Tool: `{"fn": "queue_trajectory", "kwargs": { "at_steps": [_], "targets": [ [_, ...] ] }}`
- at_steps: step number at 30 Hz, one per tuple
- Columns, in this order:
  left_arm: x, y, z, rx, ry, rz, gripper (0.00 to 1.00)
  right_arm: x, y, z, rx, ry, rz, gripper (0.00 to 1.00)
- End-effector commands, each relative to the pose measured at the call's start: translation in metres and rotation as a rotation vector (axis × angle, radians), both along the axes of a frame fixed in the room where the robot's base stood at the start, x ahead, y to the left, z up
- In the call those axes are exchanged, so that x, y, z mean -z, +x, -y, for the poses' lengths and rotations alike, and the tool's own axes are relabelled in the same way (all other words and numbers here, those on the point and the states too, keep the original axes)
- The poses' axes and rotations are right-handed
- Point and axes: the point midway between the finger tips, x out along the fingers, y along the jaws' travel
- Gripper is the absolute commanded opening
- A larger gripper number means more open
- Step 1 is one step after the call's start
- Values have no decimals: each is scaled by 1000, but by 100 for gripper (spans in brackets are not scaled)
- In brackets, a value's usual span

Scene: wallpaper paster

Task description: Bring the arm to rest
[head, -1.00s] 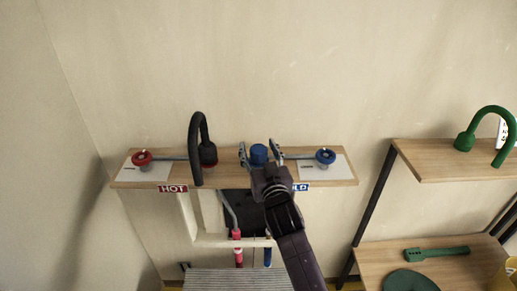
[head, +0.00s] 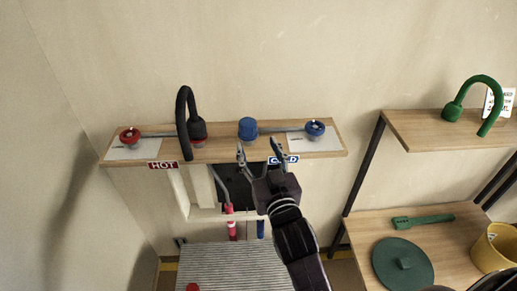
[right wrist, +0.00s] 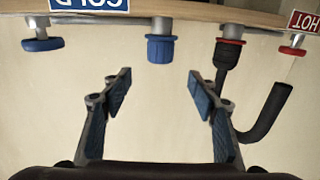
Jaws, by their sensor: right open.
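My right gripper (head: 260,155) is open and empty in front of the wooden faucet shelf. A blue cylindrical fitting (head: 248,129) stands on the shelf just beyond its fingertips, apart from them. In the right wrist view the open fingers (right wrist: 160,90) frame clear space, with the blue fitting (right wrist: 160,50) beyond. A black curved spout (head: 183,120) rises on the left of the shelf, between a red knob (head: 130,135) and the blue fitting. A blue knob (head: 315,128) is at the right. My left gripper does not show.
The wooden shelf (head: 225,150) carries HOT (head: 163,165) and COLD (head: 290,159) labels. Red and blue pipes run below it. A grey ribbed surface (head: 220,265) lies beneath. At right, a rack holds a green spout (head: 480,90), a green lid (head: 403,264) and a yellow pot (head: 495,247).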

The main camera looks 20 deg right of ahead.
Motion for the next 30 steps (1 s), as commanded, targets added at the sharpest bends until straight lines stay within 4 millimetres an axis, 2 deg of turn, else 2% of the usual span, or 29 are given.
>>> {"fn": "queue_trajectory", "kwargs": {
  "at_steps": [14,17,20,23,26,27,29,30],
  "targets": [
    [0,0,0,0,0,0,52,0,-1,0,0,0,0,54],
    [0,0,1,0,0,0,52,8,0,-2,-5,-2,-13,54],
    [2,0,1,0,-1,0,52,38,3,-9,-24,-9,-62,54],
    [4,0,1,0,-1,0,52,93,6,-20,-55,-19,-150,54],
    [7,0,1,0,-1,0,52,161,2,-32,-93,-34,-258,54],
    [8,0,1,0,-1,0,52,189,-2,-36,-108,-37,-303,54],
    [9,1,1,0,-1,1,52,233,-11,-42,-129,-44,-374,54],
    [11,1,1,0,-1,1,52,263,-19,-45,-143,-49,-424,54]
  ]
}}
